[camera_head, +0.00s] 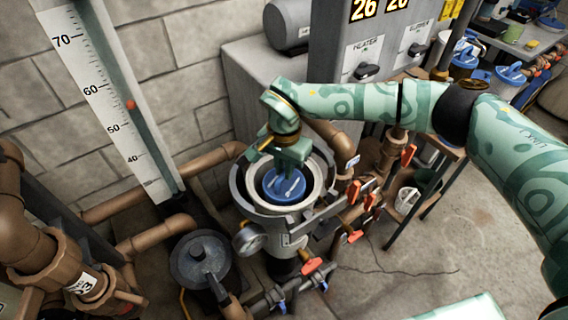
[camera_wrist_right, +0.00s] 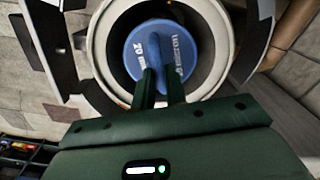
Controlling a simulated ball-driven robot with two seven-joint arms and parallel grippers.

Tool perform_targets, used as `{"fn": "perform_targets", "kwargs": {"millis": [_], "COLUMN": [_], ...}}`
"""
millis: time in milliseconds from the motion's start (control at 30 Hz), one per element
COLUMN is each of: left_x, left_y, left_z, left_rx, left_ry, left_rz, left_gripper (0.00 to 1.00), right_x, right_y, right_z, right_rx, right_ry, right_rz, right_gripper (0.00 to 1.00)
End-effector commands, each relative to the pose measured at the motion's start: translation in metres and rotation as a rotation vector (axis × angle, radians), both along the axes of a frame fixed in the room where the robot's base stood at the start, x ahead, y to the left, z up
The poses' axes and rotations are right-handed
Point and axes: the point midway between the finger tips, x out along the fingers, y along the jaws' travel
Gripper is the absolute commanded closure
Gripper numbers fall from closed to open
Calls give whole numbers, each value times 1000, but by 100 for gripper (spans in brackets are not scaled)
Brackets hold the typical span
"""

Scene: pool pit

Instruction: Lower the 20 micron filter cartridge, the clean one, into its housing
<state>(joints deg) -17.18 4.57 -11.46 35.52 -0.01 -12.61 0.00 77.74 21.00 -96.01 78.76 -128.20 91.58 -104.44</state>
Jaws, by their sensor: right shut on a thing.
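The filter cartridge (camera_head: 287,188) shows as a round blue cap with a stem on top. In the right wrist view its cap (camera_wrist_right: 136,45) carries white lettering that reads "20 micron". The cap sits inside the round opening of the grey housing (camera_head: 267,227), within a pale ring, and the ring and wall hide the cartridge's body. The housing rim also shows around the cap in the right wrist view (camera_wrist_right: 98,42). My right gripper (camera_head: 281,165) comes from above and is shut on the cartridge's stem, with both fingers (camera_wrist_right: 161,80) over the cap. My left gripper is out of view.
A pressure gauge (camera_head: 249,239) and red-handled valves (camera_head: 361,194) crowd the housing's front and right. A dark lidded pot (camera_head: 202,262) stands at the left front. A tall scale (camera_head: 107,95) stands against the block wall. A bench (camera_head: 520,42) with blue-capped items is at the back right.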

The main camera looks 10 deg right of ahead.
Motion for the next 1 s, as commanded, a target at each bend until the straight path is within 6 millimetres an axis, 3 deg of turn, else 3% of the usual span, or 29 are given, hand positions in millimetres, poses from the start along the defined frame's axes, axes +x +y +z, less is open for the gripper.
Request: {"fn": "perform_targets", "kwargs": {"millis": [1000], "left_x": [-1], "left_y": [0], "left_z": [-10], "left_rx": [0], "left_ry": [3], "left_rz": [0], "left_gripper": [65], "right_x": [0], "right_y": [0], "right_z": [-16], "right_rx": [0], "right_ry": [0], "right_rz": [0], "right_gripper": [100]}}
